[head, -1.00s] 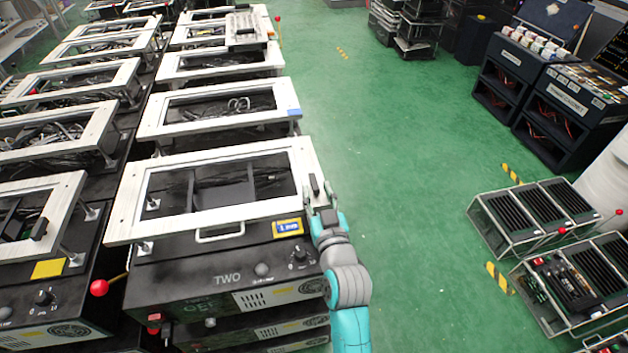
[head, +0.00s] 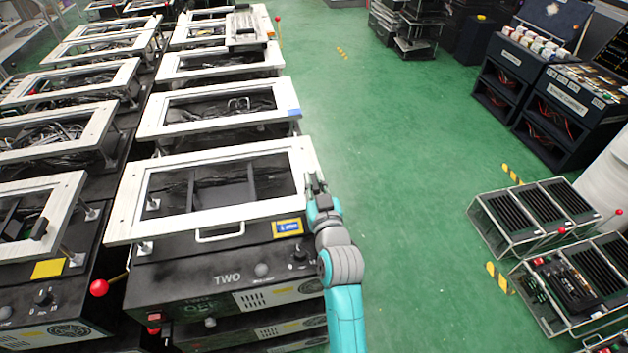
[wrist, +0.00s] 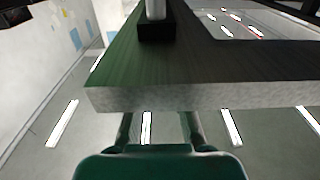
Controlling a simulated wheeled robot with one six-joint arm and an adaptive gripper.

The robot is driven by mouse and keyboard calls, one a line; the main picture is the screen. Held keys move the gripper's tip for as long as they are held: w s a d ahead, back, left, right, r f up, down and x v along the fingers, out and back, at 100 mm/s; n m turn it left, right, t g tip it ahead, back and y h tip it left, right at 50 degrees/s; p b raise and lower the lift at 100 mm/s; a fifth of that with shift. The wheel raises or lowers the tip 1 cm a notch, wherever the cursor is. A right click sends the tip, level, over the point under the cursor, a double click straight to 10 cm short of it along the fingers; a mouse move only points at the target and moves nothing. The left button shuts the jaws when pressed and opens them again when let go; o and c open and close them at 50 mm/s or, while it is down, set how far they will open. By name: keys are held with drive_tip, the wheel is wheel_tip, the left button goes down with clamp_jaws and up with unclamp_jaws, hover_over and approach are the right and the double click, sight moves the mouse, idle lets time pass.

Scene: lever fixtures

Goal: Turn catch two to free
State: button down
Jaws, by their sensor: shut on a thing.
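The machine labelled TWO (head: 228,280) stands at the front, under a white rectangular frame (head: 170,224). My gripper (head: 316,184) is at the right rail of this frame, near its front corner. It is shut on catch two, a small black piece at that rail, which the fingers now largely hide. How far the catch is turned cannot be told. In the wrist view, my fingers (wrist: 160,127) pass behind the edge of the frame board (wrist: 190,97), and the catch is hidden there.
A handle (head: 220,236) and a knob (head: 299,257) are on the machine's front. A red-balled lever (head: 100,288) stands to its left. More framed machines fill the left and back. Green floor (head: 410,200) is clear to the right, up to the metal racks (head: 530,215).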

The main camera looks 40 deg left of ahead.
drive_tip(key=shift+w+n+g+y, duration=0.1)
drive_tip(key=shift+n+g+y, duration=0.65)
drive_tip(key=shift+g, duration=0.25)
drive_tip(key=shift+n+g+y, duration=0.85)
drive_tip(key=shift+n+g, duration=0.4)
drive_tip(key=shift+g, duration=0.45)
drive_tip(key=n+g, duration=0.2)
drive_tip(key=g, duration=0.1)
drive_tip(key=n+g+y, duration=0.1)
drive_tip(key=n+g, duration=0.1)
drive_tip(key=g, duration=0.1)
drive_tip(key=shift+g, duration=0.4)
drive_tip(key=n+g, duration=0.2)
drive_tip(key=g, duration=0.1)
drive_tip(key=n+g+h, duration=0.1)
drive_tip(key=n+g, duration=0.1)
drive_tip(key=g, duration=0.1)
drive_tip(key=shift+n+g+h, duration=0.3)
drive_tip(key=shift+n+g, duration=0.1)
drive_tip(key=shift+n+g+h, duration=1.3)
drive_tip(key=shift+n+g, duration=0.3)
drive_tip(key=shift+g, duration=0.5)
drive_tip(key=shift+n+g+h, duration=0.6)
drive_tip(key=shift+g, duration=0.1)
drive_tip(key=shift+f+n+g+h, duration=0.15)
drive_tip(key=shift+n+g+h, duration=0.25)
drive_tip(key=shift+h, duration=0.1)
drive_tip(key=c, duration=1.2)
unclamp_jaws()
drive_tip(key=shift+o, duration=0.2)
